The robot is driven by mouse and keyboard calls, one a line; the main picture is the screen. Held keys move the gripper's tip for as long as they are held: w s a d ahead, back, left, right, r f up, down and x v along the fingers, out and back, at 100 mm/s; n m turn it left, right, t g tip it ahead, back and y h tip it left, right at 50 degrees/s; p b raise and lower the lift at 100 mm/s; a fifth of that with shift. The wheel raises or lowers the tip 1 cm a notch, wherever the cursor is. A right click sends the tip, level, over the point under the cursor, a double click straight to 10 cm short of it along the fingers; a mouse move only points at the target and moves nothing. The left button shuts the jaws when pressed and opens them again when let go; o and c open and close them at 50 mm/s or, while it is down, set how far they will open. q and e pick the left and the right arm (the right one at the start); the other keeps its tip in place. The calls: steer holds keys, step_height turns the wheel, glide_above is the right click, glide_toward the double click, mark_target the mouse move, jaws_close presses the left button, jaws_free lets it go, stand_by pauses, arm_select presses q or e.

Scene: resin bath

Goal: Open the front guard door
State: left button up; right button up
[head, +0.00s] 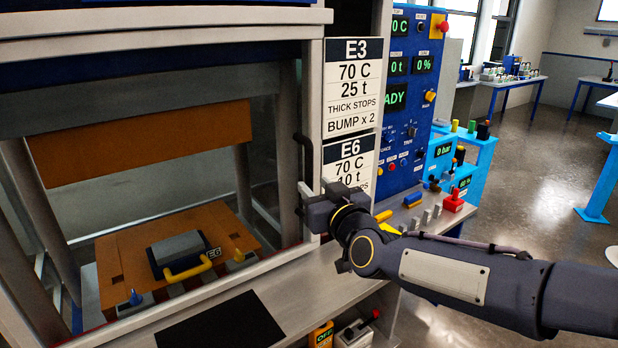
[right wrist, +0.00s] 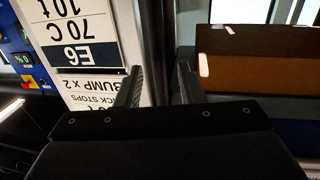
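The front guard door has a pale metal frame (head: 313,90) around a clear opening, and it appears shut across the front of the press. A black upright handle (head: 304,150) is on its right side. My right gripper (head: 308,206) is at the lower part of this handle, against the door's right post. In the right wrist view, the two fingers of my right gripper (right wrist: 160,72) are spread, with the grey post and a dark upright strip between them. I cannot tell whether they touch the handle. My left gripper is not in view.
A blue control panel (head: 408,130) and E3/E6 signs (head: 352,85) stand to the right of the door. A grey ledge (head: 285,290) with a black mat runs below. Open floor lies at the right.

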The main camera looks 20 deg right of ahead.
mark_target(311, 182)
steer(key=shift+w+a, duration=0.15)
steer(key=shift+w, duration=0.95)
steer(key=shift+w+a, duration=0.15)
steer(key=shift+w, duration=0.9)
jaws_close()
